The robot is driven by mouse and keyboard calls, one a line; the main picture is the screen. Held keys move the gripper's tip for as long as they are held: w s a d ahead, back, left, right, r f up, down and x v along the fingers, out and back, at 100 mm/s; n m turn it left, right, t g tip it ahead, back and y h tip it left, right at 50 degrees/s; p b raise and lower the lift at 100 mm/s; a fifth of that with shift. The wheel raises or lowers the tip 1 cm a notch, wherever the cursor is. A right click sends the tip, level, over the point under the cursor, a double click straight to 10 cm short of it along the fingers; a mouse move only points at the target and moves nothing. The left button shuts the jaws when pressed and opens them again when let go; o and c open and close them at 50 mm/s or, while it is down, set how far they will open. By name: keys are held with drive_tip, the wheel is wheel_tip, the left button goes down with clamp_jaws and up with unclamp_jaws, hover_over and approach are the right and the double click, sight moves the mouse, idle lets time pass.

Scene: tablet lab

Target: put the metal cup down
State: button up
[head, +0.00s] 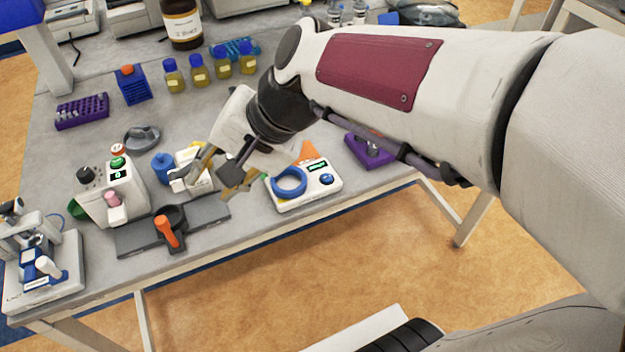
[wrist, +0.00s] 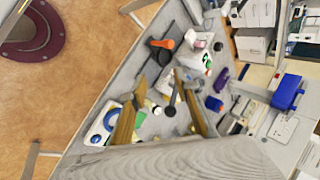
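My gripper (head: 207,182) hangs over the front middle of the bench in the head view. Its two yellowish fingers stand apart in the wrist view (wrist: 162,80), and I see nothing clearly held between them. I cannot pick out a metal cup with certainty. A grey, rounded dish-like thing (head: 142,137) lies on the bench left of my gripper. A dark round holder with an orange handle (head: 168,231) sits on a dark grey plate (head: 140,240) at the front edge. It shows in the wrist view too (wrist: 162,44).
A white device with a blue ring (head: 289,182) lies right of my gripper. A white device with knobs (head: 104,185) stands left. Some bare bench (head: 75,150) shows at left.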

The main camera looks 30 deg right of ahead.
drive_tip(key=s+d+f+n+t+h, duration=0.1)
drive_tip(key=s+d+n+h, duration=0.4)
drive_tip(key=s+d, duration=0.7)
drive_tip(key=shift+s+d+f+n+h, duration=0.15)
drive_tip(key=shift+d+f+n+h, duration=0.25)
drive_tip(key=shift+n, duration=0.5)
